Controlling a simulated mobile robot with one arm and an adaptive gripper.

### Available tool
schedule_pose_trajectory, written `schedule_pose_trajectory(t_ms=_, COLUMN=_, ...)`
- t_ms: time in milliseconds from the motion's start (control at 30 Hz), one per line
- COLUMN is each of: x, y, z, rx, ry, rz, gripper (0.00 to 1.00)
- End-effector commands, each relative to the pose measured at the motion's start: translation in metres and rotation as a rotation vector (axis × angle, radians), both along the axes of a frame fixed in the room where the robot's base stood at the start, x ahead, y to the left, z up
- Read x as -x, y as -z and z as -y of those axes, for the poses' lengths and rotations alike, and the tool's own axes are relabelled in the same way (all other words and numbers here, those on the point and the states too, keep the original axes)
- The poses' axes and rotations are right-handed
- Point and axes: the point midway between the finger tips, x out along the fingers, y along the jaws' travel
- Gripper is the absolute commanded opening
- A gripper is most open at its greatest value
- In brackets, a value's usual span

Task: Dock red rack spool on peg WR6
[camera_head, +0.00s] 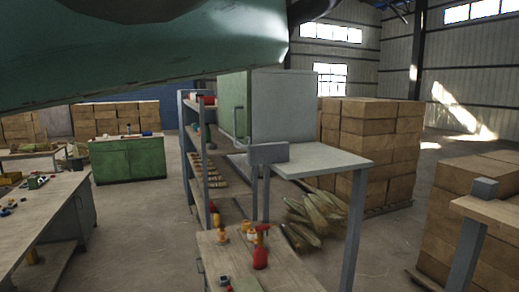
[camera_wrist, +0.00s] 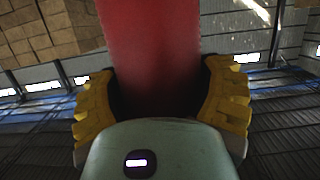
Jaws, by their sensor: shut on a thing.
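In the wrist view, my gripper (camera_wrist: 160,95) has its two yellow fingers on either side of a large red cylindrical body, the red spool (camera_wrist: 150,45). The gripper is shut on it. The spool runs up out of the top of the picture, so its ends are hidden. In the head view my green arm fills the top left, and neither the gripper nor the held spool shows. No peg that I can make out as WR6 is in either view.
A grey shelf rack (camera_head: 188,150) holds small items beside a green and grey cabinet (camera_head: 280,110). A grey-topped table (camera_head: 315,160) stands before it. A red bottle (camera_head: 260,257) stands on a wooden bench (camera_head: 290,270). Stacked boxes (camera_head: 370,140) are behind. Floor at left centre is clear.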

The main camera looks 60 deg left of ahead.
Motion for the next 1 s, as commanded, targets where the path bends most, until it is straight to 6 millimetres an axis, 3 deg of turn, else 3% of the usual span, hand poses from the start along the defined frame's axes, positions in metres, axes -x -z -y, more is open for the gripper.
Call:
schedule_pose_trajectory(t_ms=267, x=0.001, y=0.010, z=0.001, rx=0.001, ry=0.004, rz=-0.002, gripper=0.30)
schedule_pose_trajectory(t_ms=700, x=0.001, y=0.051, z=0.001, rx=-0.001, ry=0.003, rz=-0.003, gripper=0.30)
schedule_pose_trajectory(t_ms=1000, x=0.001, y=0.056, z=0.002, rx=0.003, ry=0.004, rz=0.001, gripper=0.30)
